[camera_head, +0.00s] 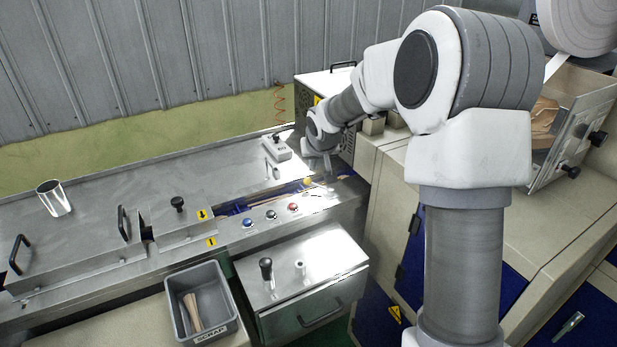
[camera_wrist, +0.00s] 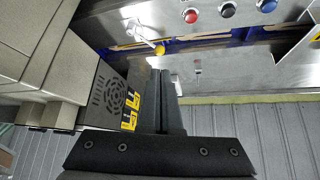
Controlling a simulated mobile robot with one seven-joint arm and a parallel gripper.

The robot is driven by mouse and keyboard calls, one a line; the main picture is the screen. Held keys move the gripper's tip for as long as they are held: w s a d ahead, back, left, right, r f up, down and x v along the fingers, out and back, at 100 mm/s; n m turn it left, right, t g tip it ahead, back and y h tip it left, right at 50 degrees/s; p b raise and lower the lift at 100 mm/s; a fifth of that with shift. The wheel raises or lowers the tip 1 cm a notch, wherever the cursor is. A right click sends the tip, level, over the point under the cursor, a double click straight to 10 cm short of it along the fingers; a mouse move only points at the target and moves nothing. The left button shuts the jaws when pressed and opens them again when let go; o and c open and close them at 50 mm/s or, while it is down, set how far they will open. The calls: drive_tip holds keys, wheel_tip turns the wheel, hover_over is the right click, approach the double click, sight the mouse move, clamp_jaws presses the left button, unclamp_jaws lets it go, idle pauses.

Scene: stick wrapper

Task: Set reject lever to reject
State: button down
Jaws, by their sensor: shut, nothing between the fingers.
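A small lever with a yellow knob (camera_head: 307,182) stands at the right end of the stick channel in the head view. The wrist view shows the yellow knob (camera_wrist: 159,50) at the end of a thin pale rod; no label on it can be read. My gripper (camera_head: 328,168) is at the channel's right end, close to the lever and partly hidden by my arm. In the wrist view my gripper's fingers (camera_wrist: 165,73) are together and empty, with their tips just below the knob. Whether they touch it I cannot tell.
Blue, black and red buttons (camera_head: 271,214) sit on the front panel. A vented box (camera_wrist: 102,92) with yellow labels stands close left of the fingers in the wrist view. A grey scrap bin (camera_head: 203,300) holds sticks. A white switch box (camera_head: 276,147) sits on the steel deck.

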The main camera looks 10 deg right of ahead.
drive_tip(key=p, duration=0.1)
approach(308, 180)
drive_tip(key=x, duration=0.5)
drive_tip(key=shift+s+f, duration=0.2)
drive_tip(key=shift+f, duration=0.1)
drive_tip(key=shift+p+x, duration=0.35)
drive_tip(key=shift+x, duration=0.4)
drive_tip(key=shift+w+r, duration=0.1)
drive_tip(key=shift+w, duration=0.05)
drive_tip(key=shift+w+b, duration=0.1)
drive_tip(key=shift+b, duration=0.4)
drive_tip(key=shift+w+m+b, duration=0.1)
drive_tip(key=shift+m+b, duration=0.3)
